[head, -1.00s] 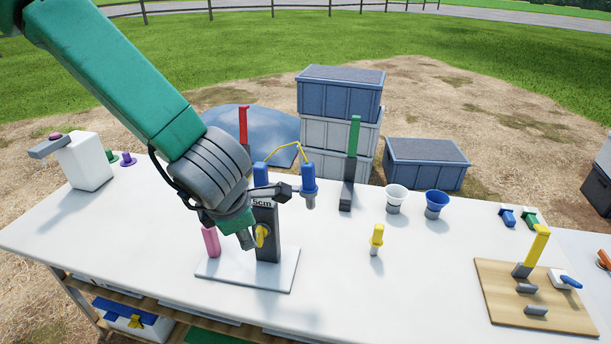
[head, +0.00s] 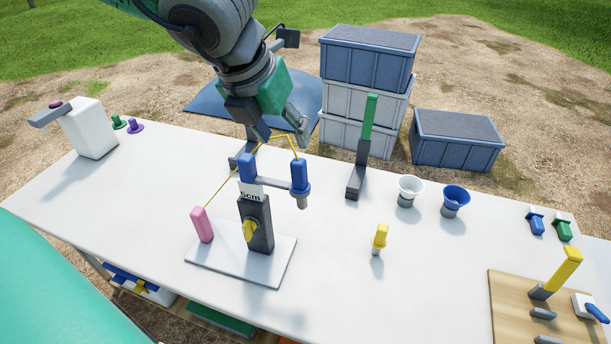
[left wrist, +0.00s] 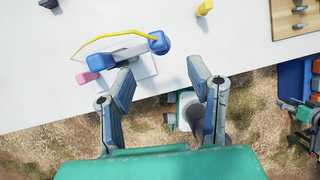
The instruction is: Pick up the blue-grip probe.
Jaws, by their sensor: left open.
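The blue-grip probe (head: 299,176) hangs upright in the side arm of a dark stand marked 5cm (head: 258,222). A yellow cable runs from its top. Its blue top also shows in the left wrist view (left wrist: 159,42). A second blue block (head: 247,167) sits at the top of the stand, and a yellow knob (head: 249,230) is on the post. My left gripper (head: 283,132) is open and empty, above and behind the probe in the head view. In the left wrist view its fingers (left wrist: 163,82) are spread, with the probe beyond them. My right gripper is not in view.
A pink block (head: 202,224) stands at the left of the white base plate (head: 215,264). A green-handled tool (head: 369,117), two cups (head: 410,190) and a yellow-capped piece (head: 380,237) stand to the right. A wooden board (head: 510,310) is at lower right.

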